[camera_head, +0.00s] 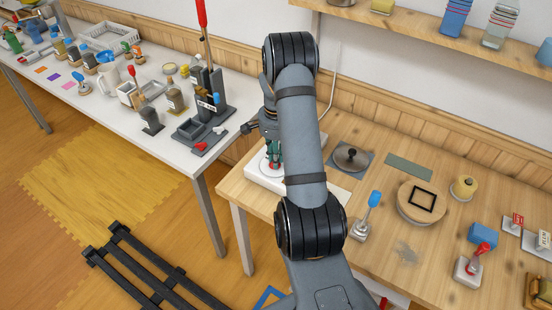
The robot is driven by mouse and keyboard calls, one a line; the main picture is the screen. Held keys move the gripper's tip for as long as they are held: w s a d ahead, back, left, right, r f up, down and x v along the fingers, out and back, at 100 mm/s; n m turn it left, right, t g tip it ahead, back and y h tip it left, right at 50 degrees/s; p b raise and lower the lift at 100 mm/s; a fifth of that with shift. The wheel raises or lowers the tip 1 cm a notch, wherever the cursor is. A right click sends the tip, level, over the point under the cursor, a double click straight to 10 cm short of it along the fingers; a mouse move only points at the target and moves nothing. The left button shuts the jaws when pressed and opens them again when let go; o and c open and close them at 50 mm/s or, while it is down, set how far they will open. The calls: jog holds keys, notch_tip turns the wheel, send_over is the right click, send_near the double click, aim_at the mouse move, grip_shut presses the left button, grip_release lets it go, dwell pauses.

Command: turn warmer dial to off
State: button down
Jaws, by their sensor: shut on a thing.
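The warmer looks to be the low white device (258,177) at the left end of the wooden table, partly hidden behind my arm. A pale round part shows on its top. My gripper (272,164) points down onto it, with its dark green fingers low over the top. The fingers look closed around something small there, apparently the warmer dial. The dial itself and its setting are hidden by the fingers and my arm.
A grey plate with a dark-knobbed lid (351,157) stands right of the warmer. A blue-handled lever (368,215), round wooden board (421,203) and red-handled lever (473,264) are further right. The white table (110,100) at left is crowded.

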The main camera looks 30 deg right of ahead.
jog(key=c, duration=1.7)
grip_release()
jog(key=shift+o, duration=0.2)
notch_tip(320, 180, up, 12)
notch_tip(320, 180, down, 12)
